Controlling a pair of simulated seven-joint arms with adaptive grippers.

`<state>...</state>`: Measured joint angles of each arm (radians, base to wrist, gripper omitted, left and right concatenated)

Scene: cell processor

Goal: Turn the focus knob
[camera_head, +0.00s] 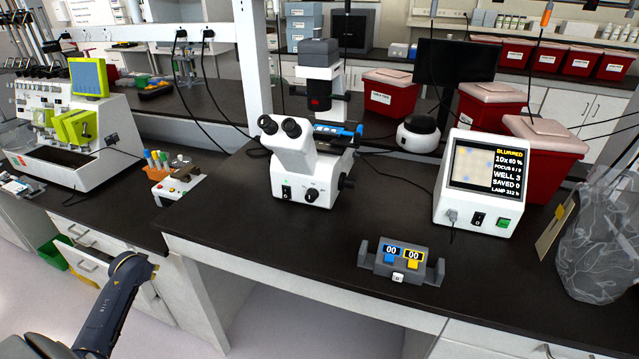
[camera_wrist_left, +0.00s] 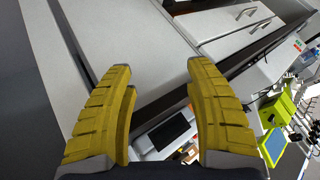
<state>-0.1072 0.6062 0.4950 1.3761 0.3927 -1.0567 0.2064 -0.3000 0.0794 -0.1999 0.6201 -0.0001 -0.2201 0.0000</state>
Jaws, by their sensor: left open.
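The white microscope (camera_head: 293,150) stands on the black bench in the middle of the head view, with twin eyepieces facing left and front. A black knob (camera_head: 347,184) sticks out of the right side of its base, and a smaller black dial (camera_head: 311,195) sits on its front face; neither is labelled legibly. The white monitor box (camera_head: 490,185) to the right reads "BLURRED", "10x" and "WELL 3". My left gripper (camera_wrist_left: 159,66) is open and empty in the left wrist view, its yellow fingers apart, far from the microscope. My right gripper is not in view.
A grey counter box (camera_head: 400,262) with two "00" displays stands near the front edge. The bench in front of the microscope is clear.

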